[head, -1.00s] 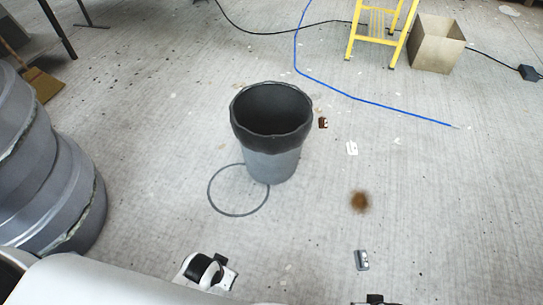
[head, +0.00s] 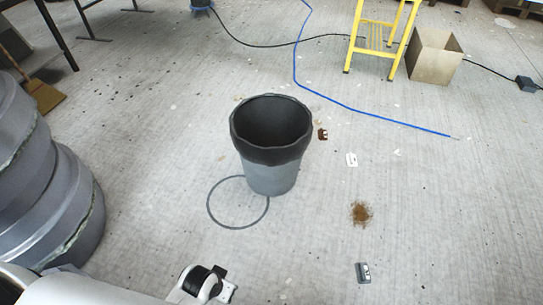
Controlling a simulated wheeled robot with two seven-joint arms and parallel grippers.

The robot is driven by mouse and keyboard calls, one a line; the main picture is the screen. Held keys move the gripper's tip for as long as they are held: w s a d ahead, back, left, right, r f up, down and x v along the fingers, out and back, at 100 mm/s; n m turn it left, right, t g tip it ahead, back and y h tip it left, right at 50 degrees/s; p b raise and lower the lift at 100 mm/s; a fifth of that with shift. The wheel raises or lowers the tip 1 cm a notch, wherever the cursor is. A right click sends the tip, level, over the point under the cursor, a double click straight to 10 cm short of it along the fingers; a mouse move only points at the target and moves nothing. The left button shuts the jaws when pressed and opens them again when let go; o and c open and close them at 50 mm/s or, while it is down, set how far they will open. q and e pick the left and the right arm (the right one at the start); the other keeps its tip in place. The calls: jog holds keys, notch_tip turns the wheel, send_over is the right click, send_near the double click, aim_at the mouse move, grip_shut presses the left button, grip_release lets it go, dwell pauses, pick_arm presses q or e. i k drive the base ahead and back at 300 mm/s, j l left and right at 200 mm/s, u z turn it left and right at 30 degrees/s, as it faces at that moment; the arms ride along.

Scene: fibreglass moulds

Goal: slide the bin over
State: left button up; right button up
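The bin (head: 270,172) is a grey round bucket with a black liner folded over its rim. It stands upright on the concrete floor near the middle of the head view. A dark ring (head: 210,203) is drawn on the floor at the bin's lower left, and the bin's base covers part of the ring's right edge. A white and black part of my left arm (head: 203,283) shows at the bottom edge, well apart from the bin. Neither gripper's fingertips can be made out; the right gripper is out of the picture.
Large grey moulds (head: 60,200) stand at the left. A brown stain (head: 361,213) and a small grey item (head: 363,272) lie to the right. A blue hose (head: 370,117), yellow step ladder (head: 378,40) and cardboard box (head: 433,56) are behind. Floor in front of the bin is clear.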

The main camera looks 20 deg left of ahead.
aim_at(270, 133)
jog(key=i+j+z, duration=0.4)
jog(key=i, duration=0.15)
jog(key=i+j+z, duration=0.35)
jog(key=j, duration=0.25)
jog(key=i+j+z, duration=0.4)
jog(key=j, duration=0.35)
jog(key=i+l, duration=0.05)
jog(key=i, duration=0.05)
